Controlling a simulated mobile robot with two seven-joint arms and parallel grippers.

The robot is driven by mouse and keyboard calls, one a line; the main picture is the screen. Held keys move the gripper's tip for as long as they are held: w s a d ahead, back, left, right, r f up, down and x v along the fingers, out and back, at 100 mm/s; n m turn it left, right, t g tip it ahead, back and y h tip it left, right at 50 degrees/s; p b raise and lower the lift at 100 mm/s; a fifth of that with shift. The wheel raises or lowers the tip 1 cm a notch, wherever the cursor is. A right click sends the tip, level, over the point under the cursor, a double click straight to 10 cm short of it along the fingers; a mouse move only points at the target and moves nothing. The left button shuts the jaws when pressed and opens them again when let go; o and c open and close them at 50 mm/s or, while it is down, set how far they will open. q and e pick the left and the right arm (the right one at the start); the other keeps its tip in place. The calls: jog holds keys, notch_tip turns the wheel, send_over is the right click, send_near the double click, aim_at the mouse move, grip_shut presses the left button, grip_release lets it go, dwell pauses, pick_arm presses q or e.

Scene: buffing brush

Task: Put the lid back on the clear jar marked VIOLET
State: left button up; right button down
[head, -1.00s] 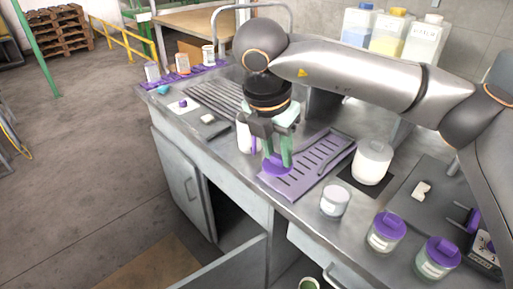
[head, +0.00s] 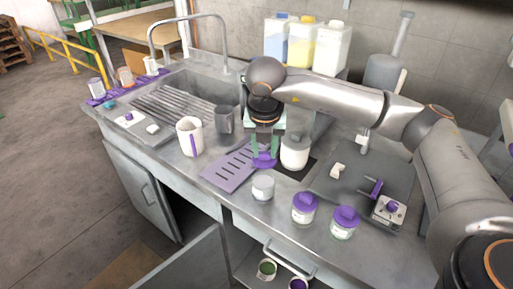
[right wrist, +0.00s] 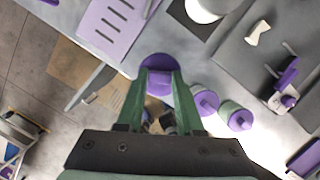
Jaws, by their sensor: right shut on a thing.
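My right gripper (head: 264,152) is shut on a purple lid (head: 263,161), holding it above the counter between the purple slotted mat and a white canister. In the right wrist view the lid (right wrist: 158,68) sits between the green fingertips (right wrist: 160,80). A clear jar without a lid (head: 263,187) stands upright on the counter, nearer the front edge than the lid and apart from it. Its label is too small to read. It cannot be made out in the right wrist view. My left gripper is not in view.
Two jars with purple lids (head: 304,208) (head: 343,223) stand right of the open jar. The white canister (head: 295,152) is close beside my gripper. The purple mat (head: 232,168) lies left, with a white mug (head: 189,137) beyond it.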

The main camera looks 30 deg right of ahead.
aim_at(264, 161)
jog(key=shift+f+b, duration=1.3)
jog(key=shift+f, duration=1.1)
jog(key=shift+f+b, duration=0.75)
jog(key=shift+b, duration=0.4)
jog(key=shift+f+b, duration=0.15)
jog(key=shift+b, duration=0.45)
dwell(0.3)
grip_release()
dwell(0.6)
